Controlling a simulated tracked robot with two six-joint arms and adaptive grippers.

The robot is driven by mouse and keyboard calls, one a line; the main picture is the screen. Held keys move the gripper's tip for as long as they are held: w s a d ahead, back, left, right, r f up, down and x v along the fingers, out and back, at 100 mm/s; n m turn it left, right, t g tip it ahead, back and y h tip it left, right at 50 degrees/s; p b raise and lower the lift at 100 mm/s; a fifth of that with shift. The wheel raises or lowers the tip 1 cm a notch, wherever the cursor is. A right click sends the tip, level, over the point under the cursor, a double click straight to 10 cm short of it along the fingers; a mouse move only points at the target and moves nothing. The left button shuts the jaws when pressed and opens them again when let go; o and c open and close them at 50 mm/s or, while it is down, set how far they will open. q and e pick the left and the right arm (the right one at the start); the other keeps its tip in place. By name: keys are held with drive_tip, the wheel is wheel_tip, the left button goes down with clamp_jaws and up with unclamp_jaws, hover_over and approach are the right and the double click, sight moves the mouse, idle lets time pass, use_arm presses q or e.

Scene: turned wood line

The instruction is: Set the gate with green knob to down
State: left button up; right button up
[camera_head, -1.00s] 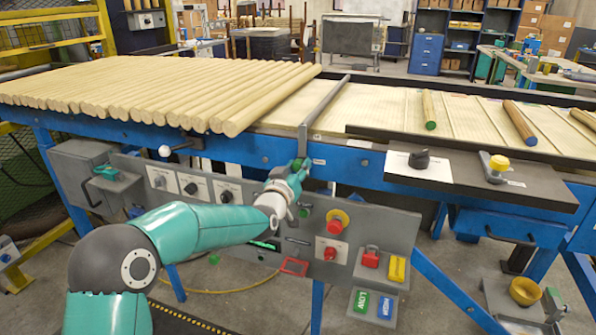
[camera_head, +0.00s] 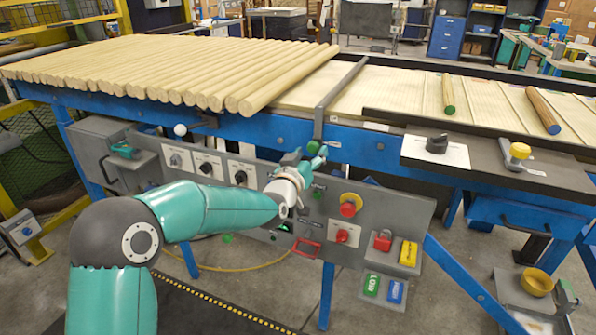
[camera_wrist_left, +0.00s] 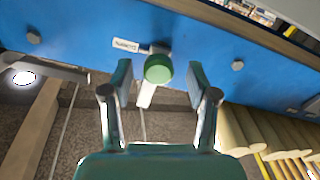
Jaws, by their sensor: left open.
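The gate is a grey metal bar (camera_head: 343,84) lying across the table beside the wooden rods, with its end bent down over the blue front rail. A round green knob (camera_head: 313,147) is at its lower front end. In the left wrist view the green knob (camera_wrist_left: 158,68) shows between the two fingertips, with a pale stem below it. My left gripper (camera_head: 307,160) is just in front of and below the knob. Its fingers (camera_wrist_left: 158,84) stand open on both sides of the knob, with gaps visible. My right gripper is not in view.
Several wooden rods (camera_head: 180,70) cover the table left of the gate. A control panel (camera_head: 400,213) with buttons hangs below the rail. A white-tipped lever (camera_head: 180,130) sticks out at left. A dark shelf (camera_head: 480,168) with a yellow knob (camera_head: 519,151) juts out at right.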

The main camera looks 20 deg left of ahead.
use_arm(q)
drive_tip(key=s, duration=1)
drive_tip(key=shift+a, duration=0.2)
drive_tip(key=shift+w+a+f, duration=0.1)
